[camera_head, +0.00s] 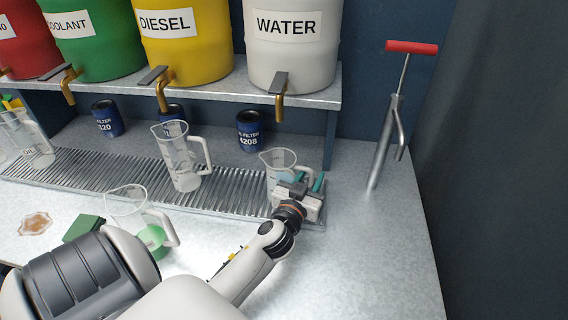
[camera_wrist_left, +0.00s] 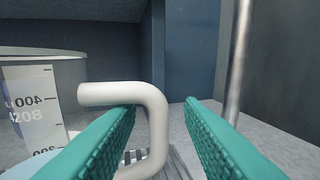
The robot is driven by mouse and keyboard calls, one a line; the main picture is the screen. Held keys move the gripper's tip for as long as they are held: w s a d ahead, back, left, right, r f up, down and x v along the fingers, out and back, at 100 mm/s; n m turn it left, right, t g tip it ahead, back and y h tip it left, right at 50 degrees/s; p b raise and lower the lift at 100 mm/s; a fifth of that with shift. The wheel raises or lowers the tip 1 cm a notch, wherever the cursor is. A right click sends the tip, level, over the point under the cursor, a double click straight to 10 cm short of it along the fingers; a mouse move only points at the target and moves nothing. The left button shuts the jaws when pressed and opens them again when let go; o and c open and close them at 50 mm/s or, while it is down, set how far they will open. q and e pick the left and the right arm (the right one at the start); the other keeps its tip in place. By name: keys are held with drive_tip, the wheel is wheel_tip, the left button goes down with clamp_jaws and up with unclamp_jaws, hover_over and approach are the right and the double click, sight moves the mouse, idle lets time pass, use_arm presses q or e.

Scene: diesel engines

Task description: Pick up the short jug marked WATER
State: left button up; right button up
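A short clear jug (camera_head: 276,163) with a pale handle stands at the right end of the metal grate, below the WATER drum. Any WATER mark on it cannot be read here. My left gripper (camera_head: 309,182) is at its right side, covering part of it. In the left wrist view, the jug (camera_wrist_left: 58,75) shows scale marks and pale blue liquid low down. The upright bar of its handle (camera_wrist_left: 157,112) lies between the green fingers of my left gripper (camera_wrist_left: 160,104), which are apart. A gap shows between the bar and the right finger. My right gripper is out of view.
A taller clear jug (camera_head: 180,160) stands on the grate (camera_head: 105,172). A jug with green liquid (camera_head: 152,237) sits in front, partly behind my arm. Drums with taps line the shelf (camera_head: 215,86) above.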

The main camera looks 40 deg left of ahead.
use_arm(q)
drive_tip(key=shift+w+a, duration=0.2)
drive_tip(key=shift+w, duration=0.35)
clamp_jaws()
drive_tip(key=shift+r, duration=0.15)
